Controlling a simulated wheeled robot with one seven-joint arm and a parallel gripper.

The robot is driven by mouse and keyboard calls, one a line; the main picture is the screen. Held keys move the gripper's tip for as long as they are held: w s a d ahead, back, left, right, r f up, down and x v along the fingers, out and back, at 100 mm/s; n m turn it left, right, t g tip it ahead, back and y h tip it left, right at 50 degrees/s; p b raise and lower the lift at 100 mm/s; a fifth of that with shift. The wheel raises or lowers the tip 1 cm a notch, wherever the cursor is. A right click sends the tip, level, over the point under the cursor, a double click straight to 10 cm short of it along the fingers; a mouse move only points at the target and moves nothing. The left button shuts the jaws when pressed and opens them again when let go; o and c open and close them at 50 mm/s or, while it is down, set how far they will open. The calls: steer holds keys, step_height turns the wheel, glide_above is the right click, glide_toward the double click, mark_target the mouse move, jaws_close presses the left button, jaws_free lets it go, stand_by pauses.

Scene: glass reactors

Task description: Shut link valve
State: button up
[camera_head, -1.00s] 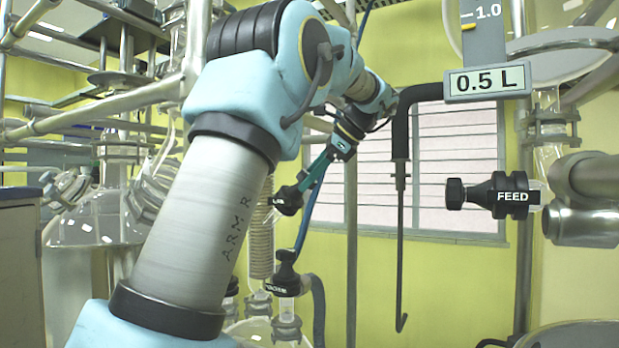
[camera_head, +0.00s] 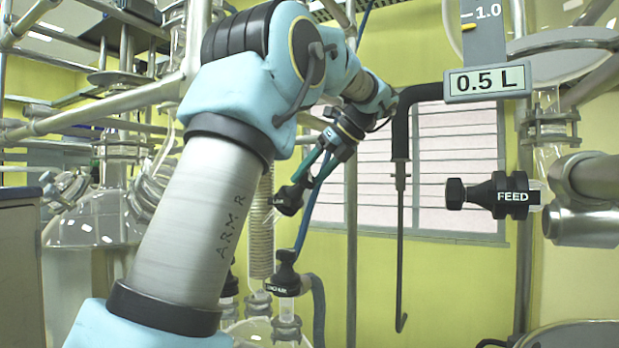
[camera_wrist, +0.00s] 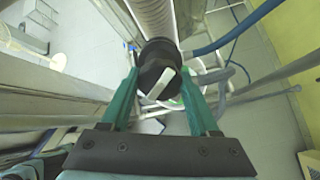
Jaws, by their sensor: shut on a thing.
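The link valve's black knob (camera_head: 288,199) is at the middle left of the head view, its small white label tilted and too small to read surely. In the wrist view the same round black knob (camera_wrist: 157,62) with a pale mark on its face sits between two green fingers. My gripper (camera_head: 300,192) reaches down to the knob from the upper right. In the wrist view my gripper (camera_wrist: 160,80) has a finger on each side of the knob and is shut on it. The knob's far side is hidden.
A second black knob (camera_head: 286,276) stands just below the link valve. The FEED valve (camera_head: 497,195) and a 0.5 L sign (camera_head: 487,82) are at the right. A dark hanging rod (camera_head: 400,220) stands right of my gripper. Metal pipes and glassware crowd the left.

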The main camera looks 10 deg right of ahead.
steer(key=m, duration=1.2)
steer(key=shift+m, duration=0.3)
stand_by(0.4)
steer(key=o, duration=1.4)
steer(key=shift+v, duration=3.75)
